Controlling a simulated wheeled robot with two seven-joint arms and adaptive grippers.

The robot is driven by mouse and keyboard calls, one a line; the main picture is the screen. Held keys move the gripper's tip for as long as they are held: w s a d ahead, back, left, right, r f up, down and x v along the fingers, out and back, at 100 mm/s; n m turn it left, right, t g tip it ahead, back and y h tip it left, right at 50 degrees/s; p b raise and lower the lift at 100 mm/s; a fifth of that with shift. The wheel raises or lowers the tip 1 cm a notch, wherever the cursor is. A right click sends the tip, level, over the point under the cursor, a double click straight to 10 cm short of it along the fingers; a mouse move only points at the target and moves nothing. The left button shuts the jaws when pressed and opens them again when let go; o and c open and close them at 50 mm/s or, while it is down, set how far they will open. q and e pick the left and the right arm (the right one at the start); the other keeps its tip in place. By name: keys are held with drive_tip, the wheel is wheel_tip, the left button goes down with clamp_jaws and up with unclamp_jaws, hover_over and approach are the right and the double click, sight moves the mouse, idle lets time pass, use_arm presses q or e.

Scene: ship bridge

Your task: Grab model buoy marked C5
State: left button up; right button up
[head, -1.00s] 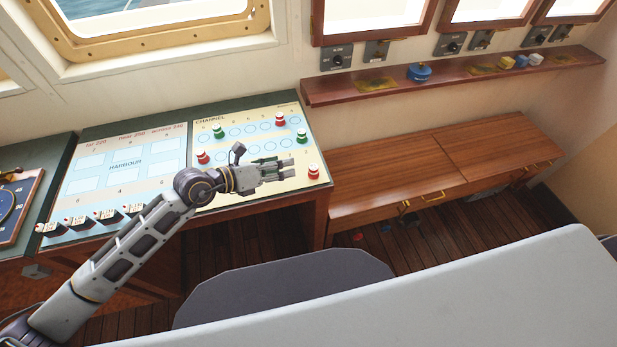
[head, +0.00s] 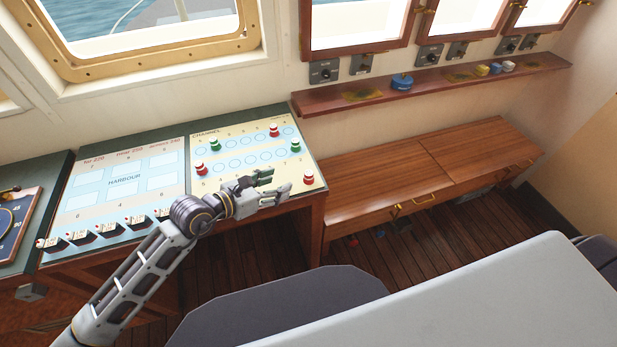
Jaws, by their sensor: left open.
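Several small model buoys stand on the channel board (head: 236,148), some red and some green. Red ones are at the left (head: 200,168), at the top (head: 274,130) and at the lower right (head: 308,177). Green ones are at the upper left (head: 215,146) and at the right (head: 295,146). Their markings are too small to read, so I cannot tell which is C5. My left gripper (head: 276,183) is open over the board's lower right, its fingers pointing right, a little left of the lower-right red buoy. I see nothing between its fingers. My right gripper is out of view.
The harbour board (head: 124,181) lies to the left, with several small ship models along its front edge. A wall shelf (head: 430,82) holds a blue object (head: 402,82) and small blocks. A wooden bench (head: 400,180) is at the right. A pale surface (head: 470,290) fills the front right.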

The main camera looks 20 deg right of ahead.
sight(307, 175)
use_arm(q)
drive_tip(key=shift+x, duration=1.5)
drive_tip(key=x, duration=0.3)
drive_tip(key=shift+d+p, duration=0.15)
drive_tip(key=shift+p, duration=0.25)
drive_tip(key=shift+x, duration=0.75)
drive_tip(key=shift+w+d+f, duration=0.1)
drive_tip(key=shift+w+d, duration=0.15)
drive_tip(key=shift+d, duration=0.05)
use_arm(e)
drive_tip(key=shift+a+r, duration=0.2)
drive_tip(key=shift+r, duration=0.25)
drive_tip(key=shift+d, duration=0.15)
use_arm(q)
drive_tip(key=shift+s+p+x, duration=0.25)
drive_tip(key=shift+p+x, duration=0.2)
drive_tip(key=shift+x, duration=2.3)
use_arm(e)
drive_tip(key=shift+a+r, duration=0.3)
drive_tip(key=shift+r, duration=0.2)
use_arm(q)
drive_tip(key=shift+s+f, duration=0.1)
